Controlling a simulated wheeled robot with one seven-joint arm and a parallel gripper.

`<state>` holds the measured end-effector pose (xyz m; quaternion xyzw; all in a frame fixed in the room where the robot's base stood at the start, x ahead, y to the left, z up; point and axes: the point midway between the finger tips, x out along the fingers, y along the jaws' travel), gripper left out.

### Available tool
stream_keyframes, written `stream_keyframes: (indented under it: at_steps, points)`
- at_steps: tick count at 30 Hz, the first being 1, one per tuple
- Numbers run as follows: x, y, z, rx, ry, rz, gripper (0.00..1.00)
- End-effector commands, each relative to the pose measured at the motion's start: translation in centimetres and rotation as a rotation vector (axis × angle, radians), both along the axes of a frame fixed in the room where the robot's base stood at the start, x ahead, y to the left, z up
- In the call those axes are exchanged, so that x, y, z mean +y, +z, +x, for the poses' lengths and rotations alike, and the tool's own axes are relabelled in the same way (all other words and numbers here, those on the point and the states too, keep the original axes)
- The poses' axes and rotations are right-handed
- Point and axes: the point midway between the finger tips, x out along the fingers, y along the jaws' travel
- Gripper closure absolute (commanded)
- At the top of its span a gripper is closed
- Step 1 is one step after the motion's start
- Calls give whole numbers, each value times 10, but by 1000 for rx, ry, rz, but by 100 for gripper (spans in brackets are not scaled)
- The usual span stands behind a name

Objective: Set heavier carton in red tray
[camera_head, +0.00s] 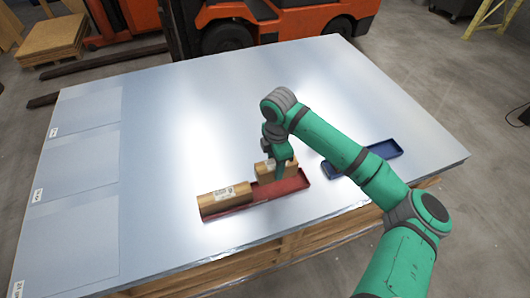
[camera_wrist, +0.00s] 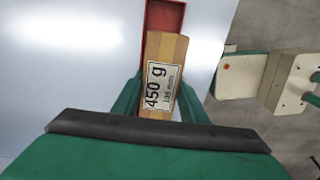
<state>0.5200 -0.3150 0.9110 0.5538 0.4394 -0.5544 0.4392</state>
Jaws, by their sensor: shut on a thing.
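My gripper (camera_head: 278,175) is shut on a brown carton (camera_head: 263,170). In the wrist view this carton (camera_wrist: 164,98) sits between the fingers, and its white label reads "450 g". The red tray (camera_head: 285,188) lies beneath it, and one end of the tray (camera_wrist: 164,14) shows beyond the carton in the wrist view. I cannot tell whether the held carton touches the tray. A second brown carton (camera_head: 224,200) lies at the left end of the red tray; its label is too small to read. The gripper body hides that carton in the wrist view.
An empty blue tray (camera_head: 384,151) lies to the right, partly behind my arm. The metal table (camera_head: 180,110) is clear at the back and middle. Several labelled rectangles (camera_head: 85,160) run down its left side. An orange forklift (camera_head: 230,25) stands behind the table.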

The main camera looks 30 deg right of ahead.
Motion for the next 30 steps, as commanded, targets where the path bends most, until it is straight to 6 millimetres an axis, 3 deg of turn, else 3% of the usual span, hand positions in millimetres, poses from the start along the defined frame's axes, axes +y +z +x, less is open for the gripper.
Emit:
stream_keyframes:
  at_steps: [8, 30]
  points:
    - [-2, -9, -1, -1, -4, 1, 97]
    - [1, -80, 0, 0, -1, 2, 97]
